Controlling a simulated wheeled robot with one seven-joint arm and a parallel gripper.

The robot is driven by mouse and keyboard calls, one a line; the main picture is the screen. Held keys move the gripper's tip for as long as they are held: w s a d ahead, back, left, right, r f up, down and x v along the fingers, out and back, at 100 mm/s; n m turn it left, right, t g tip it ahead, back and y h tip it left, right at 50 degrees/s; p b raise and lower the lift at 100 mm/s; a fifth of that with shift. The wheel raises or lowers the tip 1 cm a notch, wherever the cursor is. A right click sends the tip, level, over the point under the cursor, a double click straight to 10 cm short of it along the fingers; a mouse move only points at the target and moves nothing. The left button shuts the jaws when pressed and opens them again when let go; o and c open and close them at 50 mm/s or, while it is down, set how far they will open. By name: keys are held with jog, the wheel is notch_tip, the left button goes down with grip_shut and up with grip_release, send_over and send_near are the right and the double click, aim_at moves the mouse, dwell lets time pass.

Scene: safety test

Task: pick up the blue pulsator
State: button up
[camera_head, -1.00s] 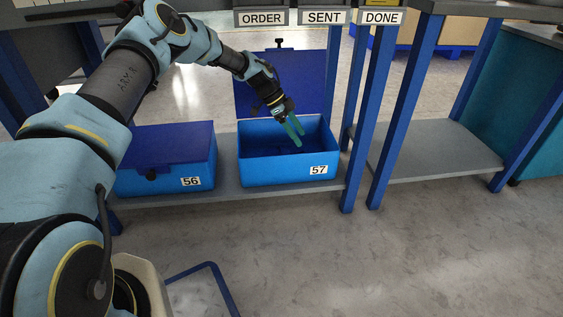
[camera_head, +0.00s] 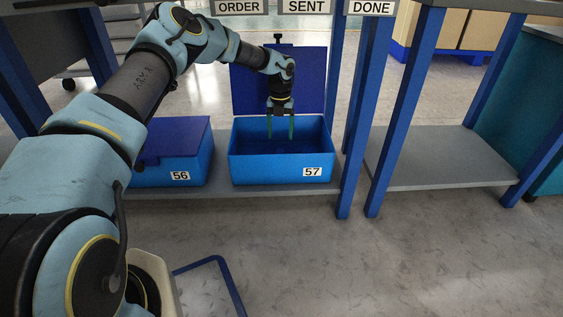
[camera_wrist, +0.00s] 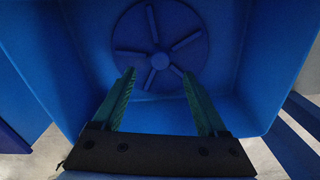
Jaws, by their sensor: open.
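The blue pulsator (camera_wrist: 160,45) is a round disc with raised radial ribs and a small hub. It lies on the floor of the open blue box marked 57 (camera_head: 282,171), towards the far side in the wrist view. The box walls hide it in the head view. My gripper (camera_head: 281,136) points down into box 57. In the wrist view my gripper (camera_wrist: 160,85) is open and empty, its two green fingers apart with the disc seen between and beyond their tips. The fingers look clear of the disc.
The raised lid (camera_head: 250,88) of box 57 stands behind it. A closed blue box marked 56 (camera_head: 180,177) is close on the left. Blue table legs (camera_head: 358,120) rise on the right. The grey lower shelf (camera_head: 440,160) further right is bare.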

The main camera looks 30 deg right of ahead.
aim_at(280, 150)
notch_tip(280, 150, down, 8)
jog(key=b, duration=0.3)
jog(key=shift+f, duration=0.1)
jog(key=shift+c, duration=0.4)
grip_shut()
